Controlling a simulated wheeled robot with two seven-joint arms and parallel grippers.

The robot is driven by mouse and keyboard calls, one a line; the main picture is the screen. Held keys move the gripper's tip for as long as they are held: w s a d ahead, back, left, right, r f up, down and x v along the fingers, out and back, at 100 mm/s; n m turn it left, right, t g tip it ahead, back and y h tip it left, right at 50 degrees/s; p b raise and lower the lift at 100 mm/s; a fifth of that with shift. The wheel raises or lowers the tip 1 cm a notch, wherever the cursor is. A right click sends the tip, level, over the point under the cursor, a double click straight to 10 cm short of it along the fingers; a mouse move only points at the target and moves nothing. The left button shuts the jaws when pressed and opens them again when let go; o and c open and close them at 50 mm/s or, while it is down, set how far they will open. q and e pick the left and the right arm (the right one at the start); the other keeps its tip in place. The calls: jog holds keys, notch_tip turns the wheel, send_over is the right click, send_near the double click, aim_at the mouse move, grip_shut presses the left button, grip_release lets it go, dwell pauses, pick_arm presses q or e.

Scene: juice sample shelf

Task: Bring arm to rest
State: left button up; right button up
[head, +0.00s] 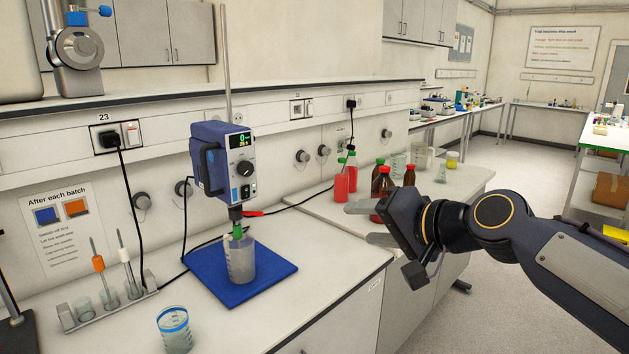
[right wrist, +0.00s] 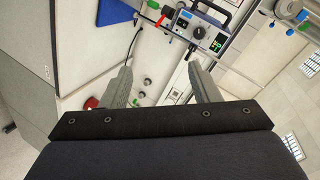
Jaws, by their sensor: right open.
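My right gripper (head: 368,222) is open and empty. It is held out in the air at the right of the head view, in front of the bench's right part. In the right wrist view its two grey fingers (right wrist: 162,88) stand apart with nothing between them. A blue stirrer (head: 222,162) is mounted on an upright rod. Below it a grey beaker (head: 240,262) stands on a blue mat (head: 212,284), with the stirrer's shaft reaching into it. My left gripper is in neither view.
Red bottles (head: 341,184) and brown bottles (head: 381,181) stand on the bench behind my right gripper. A blue-rimmed beaker (head: 173,330) stands at the bench's front left. A rack (head: 108,308) holds probes on the left. Open floor (head: 450,315) lies beyond the bench's right side.

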jog(key=s+d+f+g+h+b, duration=0.1)
jog(key=s+d+f, duration=0.3)
jog(key=s+f, duration=0.5)
jog(key=s+d+f+n+g+h+b, duration=0.1)
jog(key=s+d+f+g+h, duration=0.1)
jog(key=s+f, duration=0.7)
jog(key=s+d+f+n+g+h+b, duration=0.1)
jog(key=s+d+f+h, duration=0.1)
jog(key=s+d+f, duration=0.3)
jog(key=s+f, duration=0.4)
jog(key=f, duration=0.1)
jog(key=shift+d+f+g, duration=0.3)
jog(key=shift+d+f, duration=0.05)
jog(key=shift+f, duration=0.05)
jog(key=shift+s, duration=0.1)
